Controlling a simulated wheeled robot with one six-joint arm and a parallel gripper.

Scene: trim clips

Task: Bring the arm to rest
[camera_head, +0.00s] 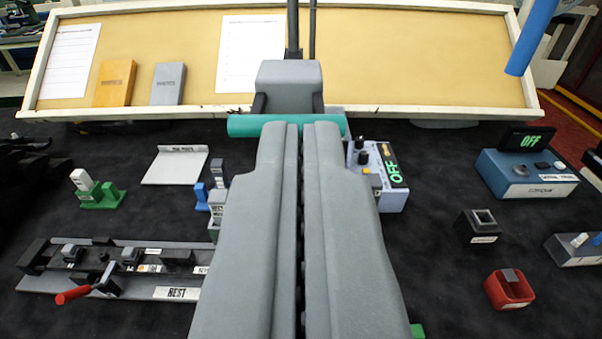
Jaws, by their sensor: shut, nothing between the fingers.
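My gripper (303,127) fills the middle of the view, seen from behind. Its two long grey fingers lie side by side with only a thin dark slit between them, shut and empty. The fingertips point away from me, just in front of a teal cylinder (245,126) near the board. My fingers hide the middle of the dark table.
A tan board (400,60) with papers runs along the back. On the left are a rail fixture (172,293) with a red handle and a green stand (98,196). On the right are "OFF" boxes (525,175), a dark socket (478,227) and a red holder (510,290).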

